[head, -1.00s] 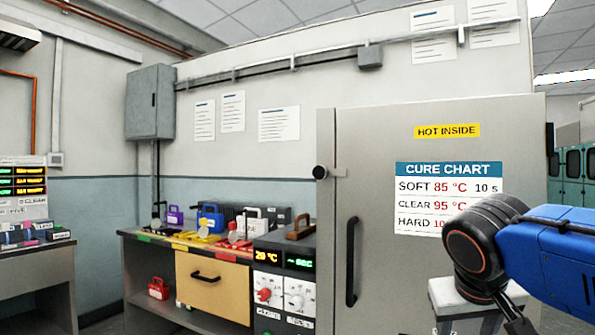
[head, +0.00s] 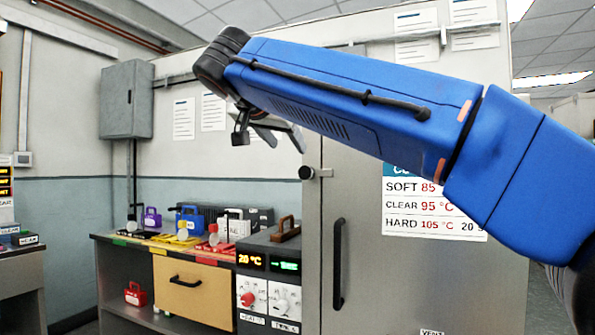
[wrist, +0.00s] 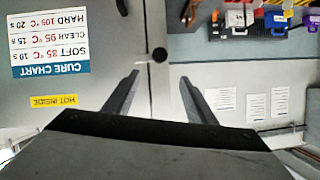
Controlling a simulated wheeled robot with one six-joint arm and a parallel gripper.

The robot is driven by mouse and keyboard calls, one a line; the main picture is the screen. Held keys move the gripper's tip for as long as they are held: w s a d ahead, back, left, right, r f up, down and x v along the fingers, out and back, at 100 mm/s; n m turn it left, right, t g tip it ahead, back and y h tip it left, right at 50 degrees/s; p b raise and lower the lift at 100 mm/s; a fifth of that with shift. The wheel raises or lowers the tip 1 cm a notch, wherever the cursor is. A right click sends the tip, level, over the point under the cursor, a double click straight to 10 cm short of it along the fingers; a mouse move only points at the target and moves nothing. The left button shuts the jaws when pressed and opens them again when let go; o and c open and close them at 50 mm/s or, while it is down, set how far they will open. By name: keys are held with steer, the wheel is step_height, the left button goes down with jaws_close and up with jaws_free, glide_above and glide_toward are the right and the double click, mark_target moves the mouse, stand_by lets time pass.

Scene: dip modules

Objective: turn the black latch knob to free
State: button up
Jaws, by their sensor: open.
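The black latch knob (head: 306,172) sits on a short metal latch at the upper left edge of the grey oven door (head: 362,260). In the wrist view, which is upside down, the knob (wrist: 159,54) shows as a small black disc just beyond the fingertips, about midway between them. My gripper (head: 270,142) is open and empty, up and to the left of the knob in the head view. The two fingers of the gripper (wrist: 160,76) are spread wide in the wrist view. Nothing touches the knob that I can see.
A black vertical door handle (head: 338,263) is below the knob. A cure chart (head: 432,222) is on the door, partly hidden by my arm. A bench (head: 112,260) with coloured tools and a control box (head: 268,283) stands left.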

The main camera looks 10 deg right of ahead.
mark_target(305, 170)
steer(key=x, duration=1.7)
steer(key=shift+d, duration=0.1)
steer(key=shift+c, duration=0.6)
jaws_close()
